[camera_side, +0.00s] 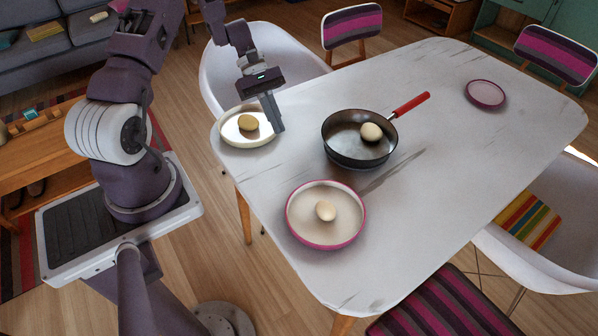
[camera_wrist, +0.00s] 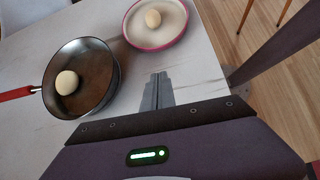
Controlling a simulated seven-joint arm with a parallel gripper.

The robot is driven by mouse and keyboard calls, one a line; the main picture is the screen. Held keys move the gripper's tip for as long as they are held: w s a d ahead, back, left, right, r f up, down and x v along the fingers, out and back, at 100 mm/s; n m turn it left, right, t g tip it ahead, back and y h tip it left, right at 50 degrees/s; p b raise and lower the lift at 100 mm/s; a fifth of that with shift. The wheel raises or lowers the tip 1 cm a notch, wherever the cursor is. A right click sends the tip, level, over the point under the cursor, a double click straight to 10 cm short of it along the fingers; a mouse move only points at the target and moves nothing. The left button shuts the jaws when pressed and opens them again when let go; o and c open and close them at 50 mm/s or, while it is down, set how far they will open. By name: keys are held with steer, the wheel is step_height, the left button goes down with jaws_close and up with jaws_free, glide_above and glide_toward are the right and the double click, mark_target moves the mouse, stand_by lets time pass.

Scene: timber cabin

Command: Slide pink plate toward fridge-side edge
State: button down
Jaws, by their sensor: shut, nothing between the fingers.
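A pink-rimmed plate (camera_side: 298,232) with a cream inside lies near the table's front left edge, with a pale egg (camera_side: 326,211) on it. It also shows at the top of the wrist view (camera_wrist: 135,42). A smaller pink plate (camera_side: 486,93) lies empty near the table's far right end. My gripper (camera_side: 277,127) is shut and empty. It points down beside the right rim of a white plate, apart from both pink plates. The shut fingers also show in the wrist view (camera_wrist: 157,80). I see no clear fridge.
The white plate (camera_side: 226,137) holds a brownish egg (camera_side: 248,122). A black pan (camera_side: 345,153) with a pale egg (camera_side: 371,132) and red handle stands mid-table (camera_side: 450,150). Chairs surround the table. Bare tabletop lies right of the pan and of the pink-rimmed plate.

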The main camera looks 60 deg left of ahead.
mark_target(329, 208)
steer(key=shift+n, duration=0.3)
steer(key=x, duration=0.6)
steer(key=a+x, duration=0.1)
steer(key=x, duration=0.3)
steer(key=shift+s+d+f, duration=0.15)
steer(key=shift+f, duration=0.35)
steer(key=d, duration=0.3)
steer(key=shift+d+f, duration=0.3)
steer(key=shift+d, duration=0.5)
steer(key=shift+d, duration=0.1)
steer(key=shift+h, duration=0.3)
steer(key=d, duration=1.3)
steer(key=shift+s+f, duration=0.1)
steer(key=shift+d, duration=0.35)
steer(key=shift+a, duration=0.1)
